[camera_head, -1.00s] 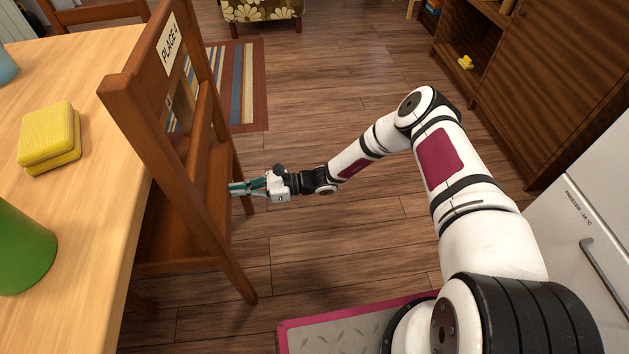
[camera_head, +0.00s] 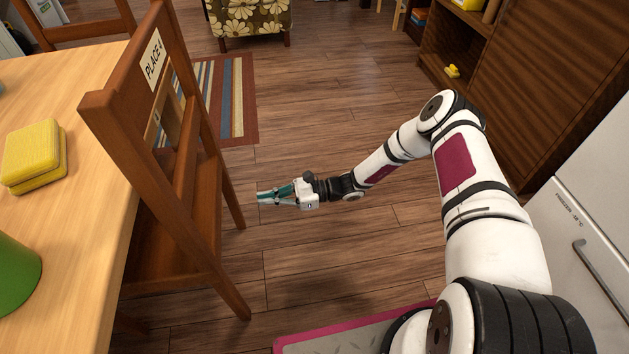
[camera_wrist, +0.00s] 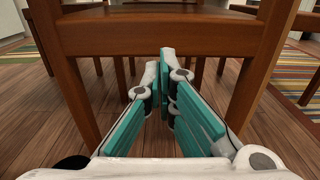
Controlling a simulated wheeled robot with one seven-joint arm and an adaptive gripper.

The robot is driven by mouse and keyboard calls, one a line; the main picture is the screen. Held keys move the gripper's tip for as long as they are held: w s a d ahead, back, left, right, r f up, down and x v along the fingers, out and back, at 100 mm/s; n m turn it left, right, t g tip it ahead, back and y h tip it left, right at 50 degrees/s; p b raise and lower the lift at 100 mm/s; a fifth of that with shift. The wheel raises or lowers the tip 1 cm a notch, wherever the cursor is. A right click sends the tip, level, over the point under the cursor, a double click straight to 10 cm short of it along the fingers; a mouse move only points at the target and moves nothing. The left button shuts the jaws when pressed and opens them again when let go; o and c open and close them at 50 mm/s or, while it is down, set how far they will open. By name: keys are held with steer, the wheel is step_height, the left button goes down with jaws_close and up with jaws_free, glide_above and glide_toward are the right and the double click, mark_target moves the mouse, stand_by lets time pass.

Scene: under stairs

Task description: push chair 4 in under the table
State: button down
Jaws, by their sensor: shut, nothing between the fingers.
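The wooden chair with the "PLACE 4" label (camera_head: 186,180) stands at the right edge of the table (camera_head: 80,230) in the head view. Its back leans over the table edge, and its legs stand on the wood floor. My gripper (camera_head: 260,197) is to the right of the chair at about seat-frame height, with a visible gap between the fingertips and the chair. The gripper's teal fingers are shut and empty. In the wrist view, the fingers (camera_wrist: 160,75) point at a brown chair rail and legs (camera_wrist: 160,35); the contact state there is hard to judge.
A yellow sponge (camera_head: 34,155) and a green container (camera_head: 15,275) sit on the table. Another chair (camera_head: 85,30) stands at the far left. A striped rug (camera_head: 235,100) lies behind the chair. A white fridge (camera_head: 590,200) and brown cabinet (camera_head: 545,90) line the right. Open floor lies between.

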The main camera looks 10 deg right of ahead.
steer(key=s+d+r+n+g+h, duration=0.25)
steer(key=s+r+n+h, duration=0.2)
steer(key=r, duration=0.55)
steer(key=s+d+r+n+g+h, duration=0.1)
steer(key=s+d+r+n+h, duration=0.3)
steer(key=r, duration=0.6)
steer(key=s+d+r+n+g+h, duration=0.25)
steer(key=s+r+n, duration=0.3)
steer(key=r, duration=0.45)
steer(key=s+d+r+n+t+h, duration=0.1)
steer(key=s+d+r+t+h, duration=0.2)
steer(key=s, duration=0.5)
steer(key=s+d+r+n+t+h, duration=0.1)
steer(key=s+d+r+n+h, duration=0.2)
steer(key=s, duration=0.5)
steer(key=s+d+r+t+h, duration=0.1)
steer(key=s+d+r, duration=0.2)
steer(key=s+d, duration=0.35)
step_height(320, 180, up, 35)
steer(key=s+a+t+p, duration=0.1)
steer(key=t+p, duration=0.3)
steer(key=p, duration=2.8)
steer(key=shift+s+f+t+p, duration=0.15)
steer(key=shift+t+p, duration=0.15)
